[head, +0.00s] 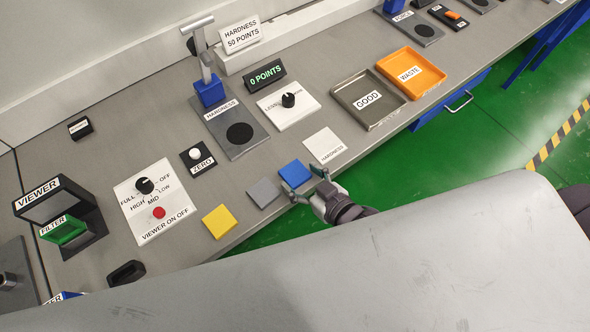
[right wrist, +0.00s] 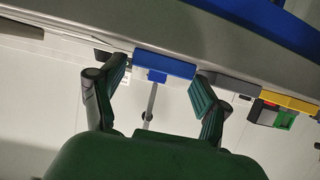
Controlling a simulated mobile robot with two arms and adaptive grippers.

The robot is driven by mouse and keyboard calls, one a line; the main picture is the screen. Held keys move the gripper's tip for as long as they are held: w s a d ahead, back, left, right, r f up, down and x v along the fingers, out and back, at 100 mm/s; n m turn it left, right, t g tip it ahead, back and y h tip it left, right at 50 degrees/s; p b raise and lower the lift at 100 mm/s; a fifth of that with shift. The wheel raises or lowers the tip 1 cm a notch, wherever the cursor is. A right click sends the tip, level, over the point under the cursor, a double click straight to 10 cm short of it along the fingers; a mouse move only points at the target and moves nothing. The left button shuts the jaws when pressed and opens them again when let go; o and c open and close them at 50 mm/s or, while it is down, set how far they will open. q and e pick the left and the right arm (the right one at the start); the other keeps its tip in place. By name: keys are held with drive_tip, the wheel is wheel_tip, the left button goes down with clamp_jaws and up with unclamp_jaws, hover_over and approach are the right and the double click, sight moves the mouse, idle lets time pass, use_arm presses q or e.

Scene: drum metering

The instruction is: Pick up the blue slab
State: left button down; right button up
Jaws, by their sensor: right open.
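The blue slab (head: 294,174) lies flat on the grey bench near its front edge, right of a grey slab (head: 263,193) and a yellow slab (head: 219,221). My right gripper (head: 308,189) is at the bench edge beside the blue slab, with its fingers spread and empty. In the right wrist view the blue slab (right wrist: 165,64) shows ahead, between the two open fingers (right wrist: 158,84) and a little beyond their tips. I cannot tell whether a finger touches it. My left gripper is not in view.
The white HARDNESS card (head: 324,146) lies just behind the blue slab. The hardness tester plate (head: 237,130), ZERO button (head: 197,157), GOOD tray (head: 366,99) and WASTE tray (head: 410,73) stand farther off. The viewer control panel (head: 153,202) is to the left.

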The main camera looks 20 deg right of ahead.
drive_tip(key=shift+w+a+f, duration=0.2)
drive_tip(key=shift+w+f, duration=0.05)
drive_tip(key=shift+w, duration=0.3)
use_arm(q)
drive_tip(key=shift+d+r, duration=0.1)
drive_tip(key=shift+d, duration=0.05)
use_arm(e)
drive_tip(key=shift+c, duration=1.2)
drive_tip(key=c, duration=0.7)
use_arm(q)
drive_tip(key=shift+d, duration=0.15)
use_arm(e)
drive_tip(key=shift+r, duration=0.1)
